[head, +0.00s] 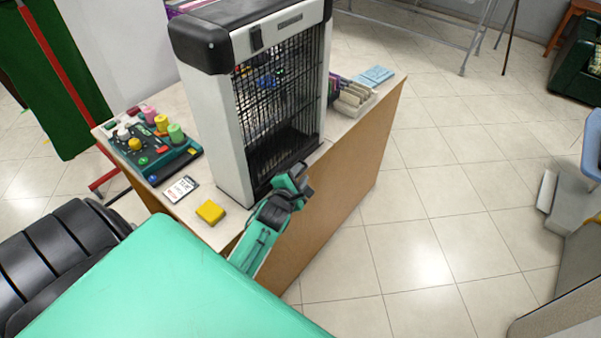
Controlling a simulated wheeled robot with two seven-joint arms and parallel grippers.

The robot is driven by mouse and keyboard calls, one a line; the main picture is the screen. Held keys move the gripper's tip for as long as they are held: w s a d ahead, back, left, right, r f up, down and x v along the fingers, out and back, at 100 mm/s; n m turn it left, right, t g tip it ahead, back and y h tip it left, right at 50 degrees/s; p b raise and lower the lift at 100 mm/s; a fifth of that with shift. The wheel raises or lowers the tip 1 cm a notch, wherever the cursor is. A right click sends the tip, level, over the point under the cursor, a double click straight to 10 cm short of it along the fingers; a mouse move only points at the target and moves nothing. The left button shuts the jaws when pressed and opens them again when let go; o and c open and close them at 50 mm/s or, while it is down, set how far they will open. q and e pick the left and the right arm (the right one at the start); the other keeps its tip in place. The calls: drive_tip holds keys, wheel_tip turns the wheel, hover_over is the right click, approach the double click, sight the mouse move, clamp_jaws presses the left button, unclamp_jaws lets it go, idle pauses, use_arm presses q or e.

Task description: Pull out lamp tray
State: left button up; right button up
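The lamp (212,130) is a tall white-and-black box with a dark wire grille (280,95) on its front, standing upright on a table. The lamp's tray is at best a dark strip at the foot of the grille; my gripper covers part of that area and I cannot make out the tray's edges. My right gripper is out of view.
The table (335,205) has a pale top and brown side. Tiled floor (430,220) at right is clear.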

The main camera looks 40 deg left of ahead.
use_arm(q)
drive_tip(key=shift+w+a+f, duration=0.1)
drive_tip(key=shift+w, duration=0.35)
clamp_jaws()
